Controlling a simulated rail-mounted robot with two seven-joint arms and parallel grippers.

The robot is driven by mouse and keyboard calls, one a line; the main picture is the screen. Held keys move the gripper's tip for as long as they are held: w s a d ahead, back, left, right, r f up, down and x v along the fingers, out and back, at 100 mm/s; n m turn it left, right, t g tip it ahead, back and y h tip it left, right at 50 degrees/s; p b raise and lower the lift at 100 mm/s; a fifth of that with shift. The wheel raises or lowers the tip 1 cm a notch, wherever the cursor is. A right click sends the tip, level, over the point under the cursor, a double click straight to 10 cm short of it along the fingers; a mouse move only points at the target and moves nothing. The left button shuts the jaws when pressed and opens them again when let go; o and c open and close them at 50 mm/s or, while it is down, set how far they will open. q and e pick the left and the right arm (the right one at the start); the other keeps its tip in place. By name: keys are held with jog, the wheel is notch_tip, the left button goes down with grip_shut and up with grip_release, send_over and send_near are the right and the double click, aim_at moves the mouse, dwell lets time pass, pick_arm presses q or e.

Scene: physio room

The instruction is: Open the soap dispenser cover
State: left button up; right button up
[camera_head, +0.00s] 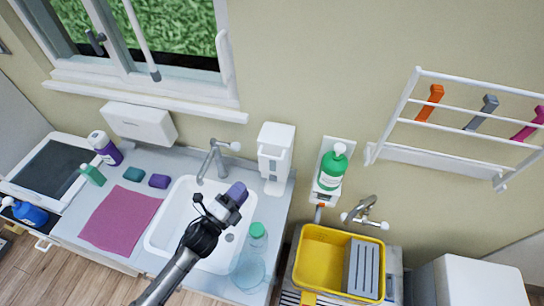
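A white wall-mounted dispenser (275,155) hangs above the right end of the sink counter; I take it to be the soap dispenser. Its cover looks closed, though small details are hard to make out. My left gripper (233,197) is over the white sink, below and to the left of the dispenser and apart from it. A purple-blue piece shows at the gripper's tip; I cannot tell whether it is a fingertip or a held thing. My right gripper is not in view.
A grey faucet (213,160) stands behind the sink. A clear green-capped bottle (250,268) is near the counter's front right. A green pump bottle (331,167) hangs in a wall holder, above a yellow tub (310,245). A pink cloth (120,218) lies left.

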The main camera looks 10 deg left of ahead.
aim_at(269, 157)
pick_arm(q)
jog(key=p+x, duration=0.2)
jog(key=x, duration=1.1)
jog(key=shift+w+d, duration=0.2)
jog(key=shift+w, duration=0.15)
grip_shut()
